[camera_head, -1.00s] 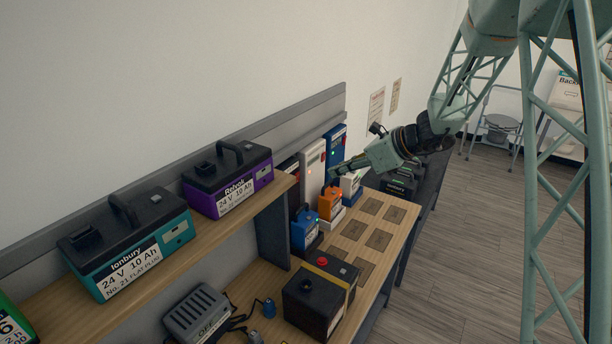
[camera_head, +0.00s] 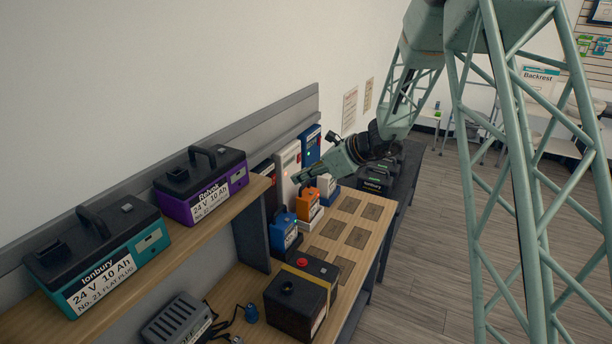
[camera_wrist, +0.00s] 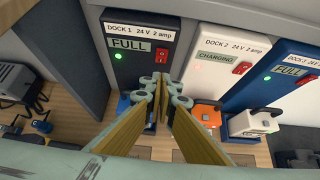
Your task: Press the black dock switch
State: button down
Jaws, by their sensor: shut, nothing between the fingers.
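The black dock, labelled DOCK 1 and FULL, stands upright at upper middle in the wrist view (camera_wrist: 135,28), with a green light. Its red switch (camera_wrist: 162,55) is on the lower right of its face. My gripper (camera_wrist: 161,84) is shut and empty, its fingertips showing just below the switch in the picture; I cannot tell the gap, and see no clear contact. In the head view my gripper (camera_head: 297,179) is in front of the docks, overlapping the white one. The black dock there (camera_head: 264,170) is mostly hidden behind the shelf end.
The white dock (camera_wrist: 222,50) and blue dock (camera_wrist: 285,72) stand to the right, each with a red switch. A blue battery (camera_head: 285,232), an orange battery (camera_head: 305,203) and a white battery stand before the docks. A grey shelf side panel (camera_wrist: 68,45) is close on the left.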

aim_at(274, 180)
jog(key=shift+w+a+f, duration=0.3)
jog(key=shift+w+a, duration=0.25)
jog(key=shift+a, duration=0.45)
jog(key=shift+w+a+f, duration=0.25)
jog(key=shift+w+a, duration=0.35)
jog(key=shift+a, duration=0.35)
jog(key=shift+w+a+f, duration=0.3)
jog(key=shift+w+a, duration=0.25)
jog(key=shift+a, duration=0.45)
